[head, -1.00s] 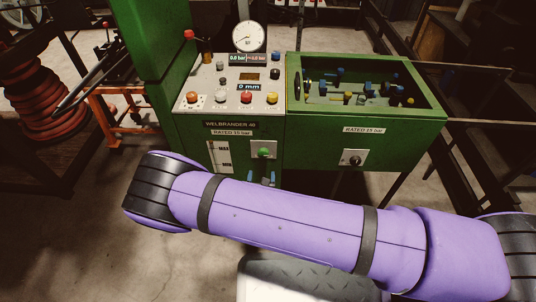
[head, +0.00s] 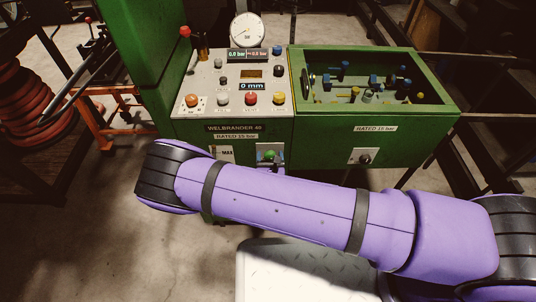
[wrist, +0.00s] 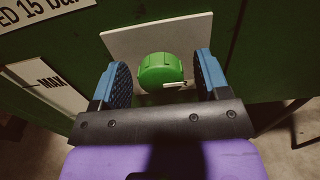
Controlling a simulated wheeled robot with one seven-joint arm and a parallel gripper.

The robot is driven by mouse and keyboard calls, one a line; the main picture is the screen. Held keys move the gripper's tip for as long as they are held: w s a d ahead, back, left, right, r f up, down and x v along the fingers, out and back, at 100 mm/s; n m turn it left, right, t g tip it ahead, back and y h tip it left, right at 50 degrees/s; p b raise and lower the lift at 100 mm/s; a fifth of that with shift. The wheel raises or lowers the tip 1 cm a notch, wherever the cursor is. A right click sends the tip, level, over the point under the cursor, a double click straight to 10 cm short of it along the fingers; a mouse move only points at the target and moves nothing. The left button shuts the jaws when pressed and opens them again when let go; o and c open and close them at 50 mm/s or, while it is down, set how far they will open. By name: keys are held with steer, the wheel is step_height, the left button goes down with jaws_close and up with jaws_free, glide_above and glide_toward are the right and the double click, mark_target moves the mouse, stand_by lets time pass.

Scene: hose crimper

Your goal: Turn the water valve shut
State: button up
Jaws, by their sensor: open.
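A round green knob (wrist: 160,70) with a small pale lever or pointer sits on a pale plate (wrist: 190,36) on the machine's green front. I take it as the water valve, though no label naming it is readable. It also shows in the head view (head: 270,155), just above my arm. My gripper (wrist: 162,66) is open, with one blue finger on each side of the knob. Small gaps show between knob and fingers, and I cannot see contact. My purple arm hides the lower front of the machine in the head view.
A control panel (head: 238,82) with coloured buttons and a gauge (head: 248,30) stands above the knob. A black knob (head: 365,158) is on a plate to the right, below an open green tray (head: 440,103). A level scale marked MAX (wrist: 45,85) is left of my gripper.

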steer(key=c, duration=0.9)
steer(key=n, duration=0.4)
steer(key=shift+a+n, duration=0.1)
steer(key=shift+n, duration=0.3)
steer(key=n, duration=0.4)
steer(key=shift+f+n, duration=0.1)
steer(key=shift+n, duration=0.2)
steer(key=n, duration=0.4)
steer(key=shift+a+f, duration=0.1)
steer(key=shift+n, duration=2.2)
steer(key=shift+f, duration=0.1)
